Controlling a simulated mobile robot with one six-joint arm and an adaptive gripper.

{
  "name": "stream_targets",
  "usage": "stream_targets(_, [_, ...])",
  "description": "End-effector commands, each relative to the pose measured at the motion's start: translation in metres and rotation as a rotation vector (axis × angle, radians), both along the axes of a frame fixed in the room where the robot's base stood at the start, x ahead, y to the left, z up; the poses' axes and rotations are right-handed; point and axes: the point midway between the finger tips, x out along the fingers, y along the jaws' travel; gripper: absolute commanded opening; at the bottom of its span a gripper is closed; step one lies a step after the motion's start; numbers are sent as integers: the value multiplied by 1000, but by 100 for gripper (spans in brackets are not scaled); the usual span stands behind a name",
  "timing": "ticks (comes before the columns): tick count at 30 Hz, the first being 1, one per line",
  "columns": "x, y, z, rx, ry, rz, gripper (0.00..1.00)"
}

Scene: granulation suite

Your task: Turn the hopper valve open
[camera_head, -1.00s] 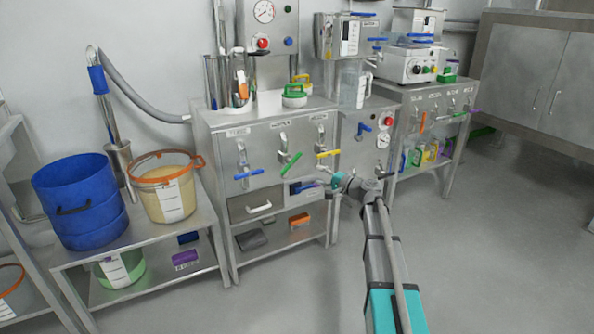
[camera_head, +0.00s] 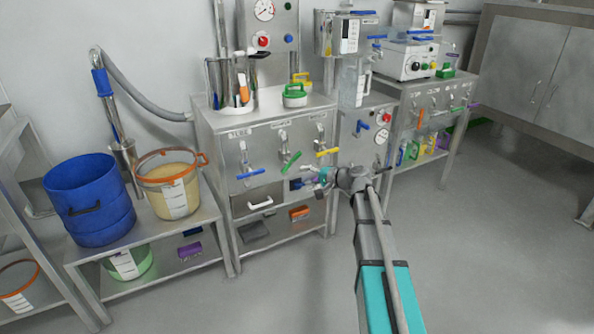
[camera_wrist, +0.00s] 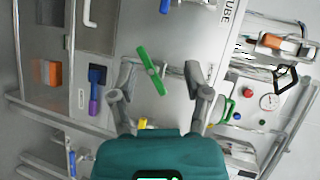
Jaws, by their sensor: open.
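The front cabinet has three valves with bar handles: blue (camera_head: 250,175), green (camera_head: 291,161) and yellow (camera_head: 327,152). Their labels are too small to read surely, so I cannot tell which is the hopper valve. My gripper (camera_head: 316,178) is open and empty, in front of the cabinet, low and right of the green handle. In the wrist view the green handle (camera_wrist: 152,70) shows between the spread fingers of my gripper (camera_wrist: 159,82), apart from both. The blue handle (camera_wrist: 165,6) is at the top edge. The yellow handle (camera_wrist: 147,122) is mostly hidden by my gripper.
A drawer handle (camera_head: 260,203) and an orange block (camera_head: 299,212) are below the valves. A second cabinet with a blue lever (camera_head: 363,125) stands to the right. A blue bin (camera_head: 88,205) and an orange-rimmed bucket (camera_head: 172,198) stand left. The floor in front is clear.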

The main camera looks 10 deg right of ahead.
Motion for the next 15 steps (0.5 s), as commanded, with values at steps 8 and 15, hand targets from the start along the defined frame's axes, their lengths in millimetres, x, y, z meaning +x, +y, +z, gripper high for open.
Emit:
stream_targets(8, [-17, 13, 15, -69, 25, 39, 62])
stream_targets(15, [-30, 23, 24, -129, 48, 73, 62])
